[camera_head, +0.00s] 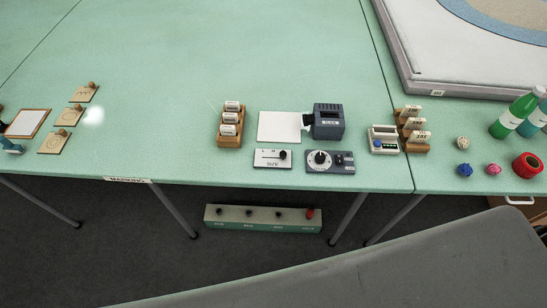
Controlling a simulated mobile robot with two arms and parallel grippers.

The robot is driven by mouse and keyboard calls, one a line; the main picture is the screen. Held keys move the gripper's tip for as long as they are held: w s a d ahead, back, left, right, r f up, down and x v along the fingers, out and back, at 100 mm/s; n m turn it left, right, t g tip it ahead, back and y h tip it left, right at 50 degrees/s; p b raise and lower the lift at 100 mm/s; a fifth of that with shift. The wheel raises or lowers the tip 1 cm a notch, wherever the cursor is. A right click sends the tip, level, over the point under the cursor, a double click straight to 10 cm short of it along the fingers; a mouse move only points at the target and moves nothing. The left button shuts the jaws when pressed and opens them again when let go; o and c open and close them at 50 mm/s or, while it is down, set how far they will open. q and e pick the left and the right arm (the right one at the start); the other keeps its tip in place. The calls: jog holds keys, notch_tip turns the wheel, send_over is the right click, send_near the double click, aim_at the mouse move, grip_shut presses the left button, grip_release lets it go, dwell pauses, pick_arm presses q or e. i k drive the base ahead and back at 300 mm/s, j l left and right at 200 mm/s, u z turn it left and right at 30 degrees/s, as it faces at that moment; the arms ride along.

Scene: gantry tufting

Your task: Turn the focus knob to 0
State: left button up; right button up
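A dark grey control panel (342,167) lies near the front edge of the green table. On its left part sits a round black knob (319,157) on a pale dial, which looks like the focus knob. The dial marks are too small to read, so I cannot tell its setting. A small dark control is on the panel's right part. A dark projector-like box (328,124) stands just behind the panel, with its lens side toward a white sheet (279,127). Neither of my grippers is in view.
Left of the panel is a white panel (265,162) with a black knob. A wooden rack (222,141) stands farther left; a small keyed device (383,147) and another rack (413,149) stand right. Bottles and yarn balls are far right. Below is a green pedal box (240,226).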

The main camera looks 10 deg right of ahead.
aim_at(320, 157)
jog(key=z, duration=1)
